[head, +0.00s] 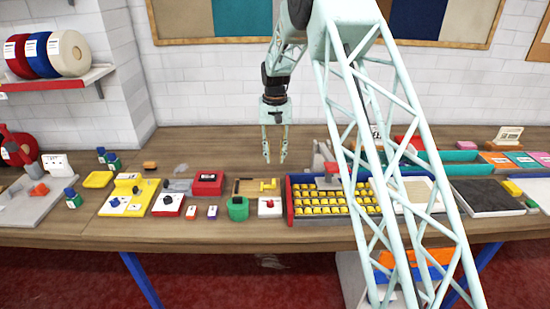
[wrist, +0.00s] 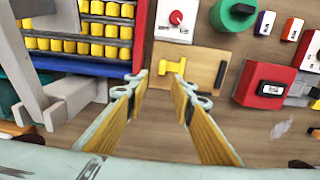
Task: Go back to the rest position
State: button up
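My gripper (head: 274,157) hangs from my pale green arm above the back middle of the wooden table in the head view. Its fingers point down and stand apart, with nothing between them. In the wrist view my gripper (wrist: 158,82) shows two yellow-padded fingers, spread open. Beyond the fingertips lies a tan wooden board (wrist: 195,68) with a yellow T-shaped piece on it. The same board (head: 243,187) shows in the head view, in front of my gripper and below it. My arm hides part of the table's right side.
A blue and red rack of yellow pieces (head: 333,204) stands right of the board. A green round container (head: 238,208), a white box with a red knob (head: 269,207) and a red box (head: 207,183) are close by. Tape rolls sit on a red shelf (head: 60,80) at left.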

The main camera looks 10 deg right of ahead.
jog(key=s+d+r+n+t+b, duration=0.15)
jog(key=s+r+b, duration=0.25)
jog(key=s+r, duration=2.35)
jog(key=s+f+t+b, duration=0.1)
jog(key=s+f, duration=0.1)
jog(key=s, duration=1.7)
jog(key=s+f+t+b, duration=0.1)
jog(key=s+f+b, duration=0.1)
jog(key=s, duration=1.7)
jog(key=shift+s+d+f+b, duration=0.15)
jog(key=shift+s+d+b, duration=0.15)
jog(key=shift+d, duration=0.15)
